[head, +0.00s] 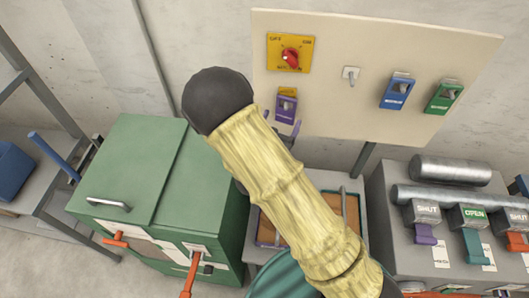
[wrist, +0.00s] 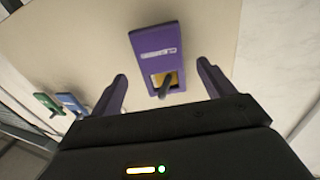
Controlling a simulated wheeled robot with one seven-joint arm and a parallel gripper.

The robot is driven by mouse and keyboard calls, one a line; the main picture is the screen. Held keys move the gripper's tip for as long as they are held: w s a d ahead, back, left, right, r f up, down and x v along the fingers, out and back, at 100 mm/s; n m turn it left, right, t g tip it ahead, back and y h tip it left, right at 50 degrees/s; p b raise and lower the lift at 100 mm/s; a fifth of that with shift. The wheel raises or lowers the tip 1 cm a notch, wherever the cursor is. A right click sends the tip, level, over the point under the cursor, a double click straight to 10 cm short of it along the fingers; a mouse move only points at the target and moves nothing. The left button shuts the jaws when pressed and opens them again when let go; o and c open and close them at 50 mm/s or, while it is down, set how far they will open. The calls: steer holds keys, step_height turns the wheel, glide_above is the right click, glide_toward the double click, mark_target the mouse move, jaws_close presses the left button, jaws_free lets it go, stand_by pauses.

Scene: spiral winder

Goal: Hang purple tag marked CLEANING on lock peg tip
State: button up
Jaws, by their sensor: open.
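The purple tag (head: 287,107) hangs against the beige board just below the yellow switch panel. In the wrist view the purple tag (wrist: 155,42) shows its white label, and its window has yellow behind it. A dark grey peg (wrist: 165,90) sticks out through that window. My gripper (wrist: 163,86) is open, with its purple fingers spread to either side of the tag's window end and apart from it. In the head view my gripper (head: 282,121) is partly hidden behind my arm. The tag's lettering is too blurred to read fully.
The yellow panel (head: 290,52) carries a red rotary switch. To its right are a bare grey peg on a white plate (head: 351,74), a blue tag (head: 397,92) and a green tag (head: 443,97). A green cabinet (head: 130,170) and a grey valve unit (head: 450,220) stand below.

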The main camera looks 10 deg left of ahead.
steer(key=b+v, duration=0.4)
steer(key=v, duration=1)
steer(key=shift+b, duration=0.3)
steer(key=shift+s, duration=0.15)
steer(key=w+d+f+g+y, duration=0.3)
steer(key=w+d+g+y, duration=0.25)
steer(key=w+g, duration=0.2)
steer(key=s+d+r+n+g, duration=0.2)
steer(key=s+d+g, duration=0.5)
steer(key=s+d, duration=0.4)
steer(key=d+n, duration=0.1)
steer(key=d, duration=0.3)
steer(key=shift+s+r, duration=0.3)
steer(key=shift+r, duration=0.05)
steer(key=shift+w+d, duration=0.1)
steer(key=shift+d, duration=0.05)
